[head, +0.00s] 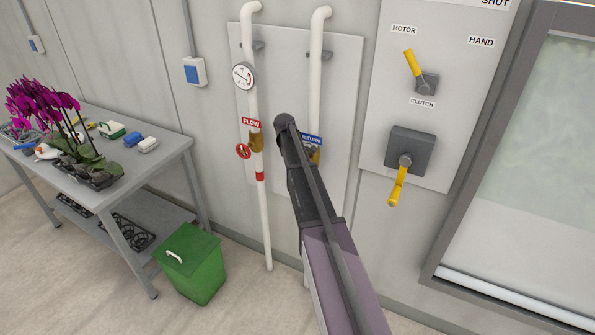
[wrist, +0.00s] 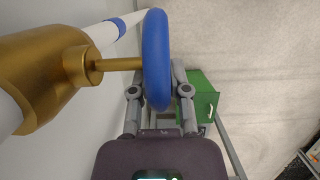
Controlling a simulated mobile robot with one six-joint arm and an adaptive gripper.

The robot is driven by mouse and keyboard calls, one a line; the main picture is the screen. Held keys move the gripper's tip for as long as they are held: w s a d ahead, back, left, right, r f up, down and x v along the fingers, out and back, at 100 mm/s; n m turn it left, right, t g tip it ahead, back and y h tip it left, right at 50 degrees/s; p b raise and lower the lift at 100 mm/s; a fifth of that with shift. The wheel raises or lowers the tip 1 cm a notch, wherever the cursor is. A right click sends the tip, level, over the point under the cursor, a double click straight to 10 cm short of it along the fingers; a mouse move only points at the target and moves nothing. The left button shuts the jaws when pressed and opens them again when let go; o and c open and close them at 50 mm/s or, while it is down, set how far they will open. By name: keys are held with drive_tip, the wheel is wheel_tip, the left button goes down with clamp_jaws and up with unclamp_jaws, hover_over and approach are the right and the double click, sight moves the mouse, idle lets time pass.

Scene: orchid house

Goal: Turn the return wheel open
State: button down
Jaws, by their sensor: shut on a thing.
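The return wheel (wrist: 156,55) is blue and seen nearly edge-on in the wrist view, on a brass stem from a brass valve body (wrist: 40,75) on the white pipe. My gripper (wrist: 161,88) is shut on the wheel's rim, one finger on each side of it. In the head view my arm hides the wheel and the gripper. Only part of the blue return label (head: 313,140) and a bit of the brass valve show beside my arm. How far the wheel is turned cannot be told.
Left of it is the flow pipe with a red wheel (head: 243,151) and a gauge (head: 243,76). Right is a panel with a yellow motor lever (head: 411,64) and clutch handle (head: 397,188). A green bin (head: 192,265) stands below, beside an orchid table (head: 150,163).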

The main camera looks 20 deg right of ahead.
drive_tip(key=shift+w+d+f+g+h+b, duration=0.1)
drive_tip(key=shift+f+g+h+b, duration=0.15)
drive_tip(key=shift+g+h+b, duration=0.35)
drive_tip(key=shift+f+g+h+b, duration=0.2)
drive_tip(key=shift+g+h+b, duration=0.3)
drive_tip(key=shift+g+b, duration=0.1)
drive_tip(key=shift+g+h+b, duration=0.3)
drive_tip(key=shift+g+b, duration=0.15)
drive_tip(key=shift+g, duration=0.05)
drive_tip(key=shift+r, duration=0.1)
drive_tip(key=c, duration=0.6)
unclamp_jaws()
drive_tip(key=shift+s, duration=0.2)
drive_tip(key=shift+r+t+p, duration=0.15)
drive_tip(key=shift+t+p, duration=0.15)
drive_tip(key=shift+p, duration=0.25)
